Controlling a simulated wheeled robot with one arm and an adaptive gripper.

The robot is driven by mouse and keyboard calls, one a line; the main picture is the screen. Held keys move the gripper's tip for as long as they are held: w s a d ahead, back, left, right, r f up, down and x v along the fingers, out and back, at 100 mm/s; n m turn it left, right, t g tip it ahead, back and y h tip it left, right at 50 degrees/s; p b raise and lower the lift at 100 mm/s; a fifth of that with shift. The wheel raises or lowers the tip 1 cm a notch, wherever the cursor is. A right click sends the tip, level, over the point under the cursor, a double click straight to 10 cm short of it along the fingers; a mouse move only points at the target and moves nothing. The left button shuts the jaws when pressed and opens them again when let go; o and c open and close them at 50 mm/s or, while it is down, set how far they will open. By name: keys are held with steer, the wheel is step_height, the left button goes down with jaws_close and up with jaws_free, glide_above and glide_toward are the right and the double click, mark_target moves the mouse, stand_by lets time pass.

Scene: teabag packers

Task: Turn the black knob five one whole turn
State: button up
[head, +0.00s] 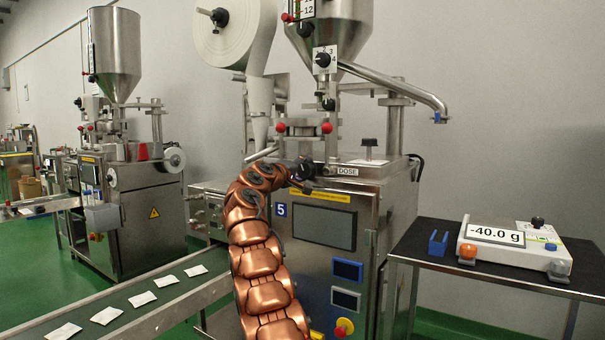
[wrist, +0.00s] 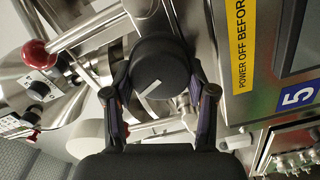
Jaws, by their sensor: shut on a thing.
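The black knob (wrist: 160,72) is a round dial with a white pointer line on its face. In the wrist view the line runs toward the lower left. My gripper (wrist: 162,90) has one finger on each side of the knob, shut on it. In the head view my copper-coloured arm reaches up to the front of the machine marked 5, and my gripper (head: 303,178) is beside the DOSE label (head: 347,171). The knob is hard to make out there among the dark fingers.
Machine five (head: 325,267) has a screen and a yellow warning strip close to my gripper. Red ball handles (head: 326,128) stand above it. A conveyor (head: 40,328) with several teabags runs at lower left. A black table (head: 430,240) at right bears a scale (head: 510,262) reading -40.0 g.

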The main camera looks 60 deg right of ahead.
steer(key=shift+m, duration=0.4)
steer(key=shift+w+m, duration=0.15)
steer(key=shift+m, duration=0.55)
steer(key=shift+s+r+m+p, duration=0.15)
steer(key=shift+m+p, duration=0.3)
steer(key=shift+m, duration=0.95)
steer(key=o, duration=1.2)
steer(key=shift+c, duration=0.2)
steer(key=a, duration=0.7)
steer(key=shift+s+a, duration=0.2)
steer(key=shift+a, duration=0.05)
